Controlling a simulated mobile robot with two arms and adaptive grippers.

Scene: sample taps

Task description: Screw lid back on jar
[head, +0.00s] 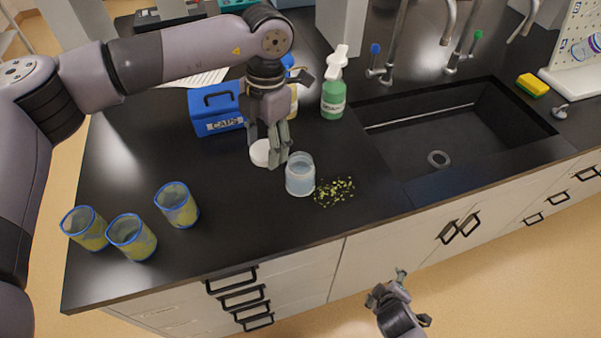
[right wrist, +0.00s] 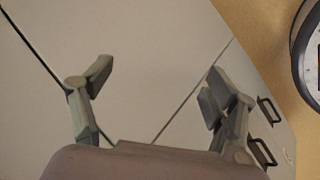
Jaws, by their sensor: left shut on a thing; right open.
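The jar (head: 300,175) stands open and upright on the black counter, with clear bluish contents. The white lid (head: 259,152) is just left of the jar, at the fingers of my left gripper (head: 275,158). The left gripper points down and is shut on the lid; its fingers hide part of it. I cannot tell whether the lid touches the counter. My right gripper (head: 388,290) is low in front of the cabinets, away from the jar. In the right wrist view the right gripper (right wrist: 160,85) is open and empty.
Three blue-rimmed cups (head: 132,238) stand at the front left. Yellow-green bits (head: 334,192) lie right of the jar. The sink (head: 450,130) is farther right.

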